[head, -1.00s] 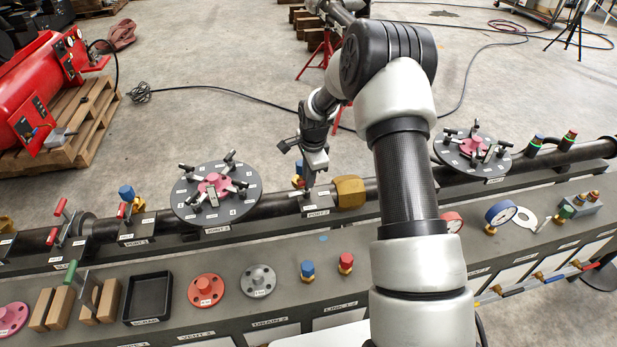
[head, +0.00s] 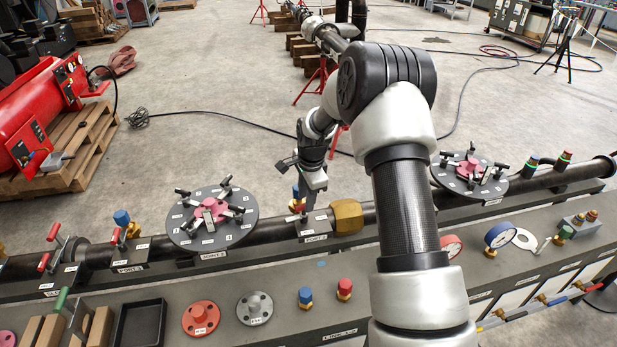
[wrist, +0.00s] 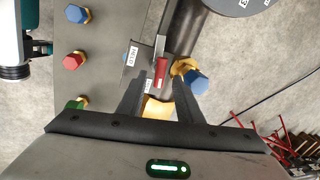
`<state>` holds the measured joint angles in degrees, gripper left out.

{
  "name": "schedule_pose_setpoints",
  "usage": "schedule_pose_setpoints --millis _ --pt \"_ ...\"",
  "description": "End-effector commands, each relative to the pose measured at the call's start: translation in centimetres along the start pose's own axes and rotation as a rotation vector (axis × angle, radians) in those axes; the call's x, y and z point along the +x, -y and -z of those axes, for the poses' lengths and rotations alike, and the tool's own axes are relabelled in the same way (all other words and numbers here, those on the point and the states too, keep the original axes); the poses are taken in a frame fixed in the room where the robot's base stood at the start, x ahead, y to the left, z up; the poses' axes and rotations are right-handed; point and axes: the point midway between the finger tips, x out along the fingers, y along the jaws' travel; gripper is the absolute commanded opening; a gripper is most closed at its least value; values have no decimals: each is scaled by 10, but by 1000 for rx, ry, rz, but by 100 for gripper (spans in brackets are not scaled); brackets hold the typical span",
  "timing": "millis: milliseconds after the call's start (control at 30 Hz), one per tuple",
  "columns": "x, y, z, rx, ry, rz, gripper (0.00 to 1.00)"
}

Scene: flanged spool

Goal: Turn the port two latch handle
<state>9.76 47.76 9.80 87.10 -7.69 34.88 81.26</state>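The latch handle with a red grip (wrist: 161,71) shows in the wrist view on a grey block on the pipe, just beyond and between my fingertips. My gripper (wrist: 159,80) is open, with a finger on either side of the red grip and gaps visible. In the head view my gripper (head: 315,190) points down over the labelled block (head: 317,225) on the pipe and hides the handle. The block's label number is too small to read surely. A blue-capped brass fitting (wrist: 195,82) stands right of the handle, close to my right finger.
A brass hex collar (head: 347,216) is right of the block. A round plate with clamps (head: 212,218) is left, and another (head: 470,174) is right.

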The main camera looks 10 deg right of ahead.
Motion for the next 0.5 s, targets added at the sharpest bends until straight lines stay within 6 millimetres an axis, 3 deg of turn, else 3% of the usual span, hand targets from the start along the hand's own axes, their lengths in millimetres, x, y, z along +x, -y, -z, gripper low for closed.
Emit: schedule_pose_setpoints --millis 500 --pt "-122 1 0 -3 -2 4 32"
